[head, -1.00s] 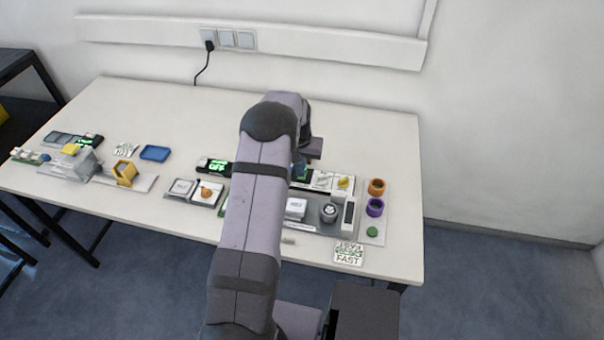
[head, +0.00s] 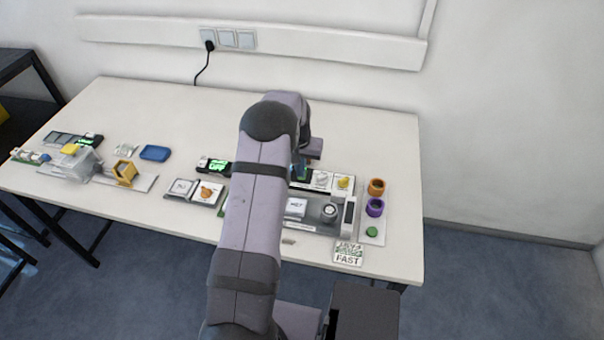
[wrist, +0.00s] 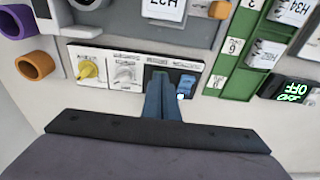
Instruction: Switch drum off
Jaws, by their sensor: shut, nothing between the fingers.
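My gripper (wrist: 165,98) is shut and empty, its blue fingers together over a dark switch panel in the wrist view. A blue rocker switch (wrist: 187,85) sits just right of the fingertips; whether they touch it I cannot tell. The fingers hide part of this panel. In the head view my arm hides most of the gripper and the switch.
A display (wrist: 292,92) with green text, including OFF, is at the right in the wrist view. Orange (head: 377,187) and purple (head: 375,207) rings stand at the table's right. A green strip (wrist: 236,52) with labelled modules lies beside the panel. The table's back is clear.

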